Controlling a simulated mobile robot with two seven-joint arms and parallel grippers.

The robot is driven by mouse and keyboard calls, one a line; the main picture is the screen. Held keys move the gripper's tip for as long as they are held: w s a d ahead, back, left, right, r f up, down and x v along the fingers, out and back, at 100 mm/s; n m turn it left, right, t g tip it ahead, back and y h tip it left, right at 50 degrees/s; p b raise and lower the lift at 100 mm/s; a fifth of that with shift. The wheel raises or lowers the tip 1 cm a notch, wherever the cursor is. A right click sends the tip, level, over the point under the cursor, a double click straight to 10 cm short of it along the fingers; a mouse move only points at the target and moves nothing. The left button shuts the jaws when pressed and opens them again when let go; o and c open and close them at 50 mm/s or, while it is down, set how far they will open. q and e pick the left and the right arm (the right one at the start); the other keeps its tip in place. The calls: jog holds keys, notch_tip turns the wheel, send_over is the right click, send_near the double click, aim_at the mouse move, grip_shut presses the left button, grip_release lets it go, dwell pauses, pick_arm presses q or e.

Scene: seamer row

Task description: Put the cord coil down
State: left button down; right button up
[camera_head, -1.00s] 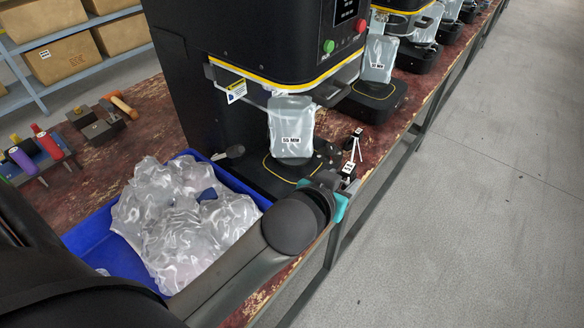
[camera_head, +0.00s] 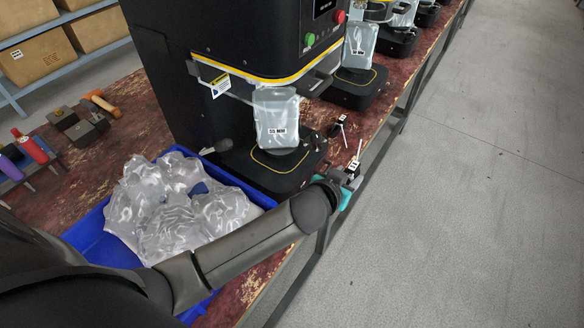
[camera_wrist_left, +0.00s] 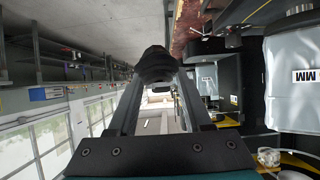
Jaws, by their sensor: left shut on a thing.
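My left gripper (camera_head: 352,172) is beyond the seamer's base plate, by the bench's front edge in the head view. In the left wrist view, the gripper (camera_wrist_left: 158,75) is shut on a dark, rounded bundle, the cord coil (camera_wrist_left: 157,62), which sits between the fingertips. In the head view the coil is too small and mixed with the gripper to make out clearly. My right gripper is not in view.
The nearest seamer (camera_head: 235,45) holds a clear pouch marked 55 MM (camera_head: 277,117). A blue bin (camera_head: 100,246) of clear plastic stands left of my arm. A small dark item with white legs (camera_head: 338,127) is on the bench (camera_head: 125,130). Open floor (camera_head: 470,200) lies right.

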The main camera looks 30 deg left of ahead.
pick_arm(q)
send_over(292, 176)
notch_tip(292, 176, down, 2)
jog(key=shift+d+b, duration=0.15)
jog(key=shift+b, duration=0.25)
notch_tip(292, 176, down, 5)
jog(key=shift+r+b, duration=0.2)
jog(key=shift+b, duration=0.7)
jog(key=shift+f, duration=0.15)
jog(key=shift+f, duration=0.15)
jog(key=c, duration=0.6)
grip_release()
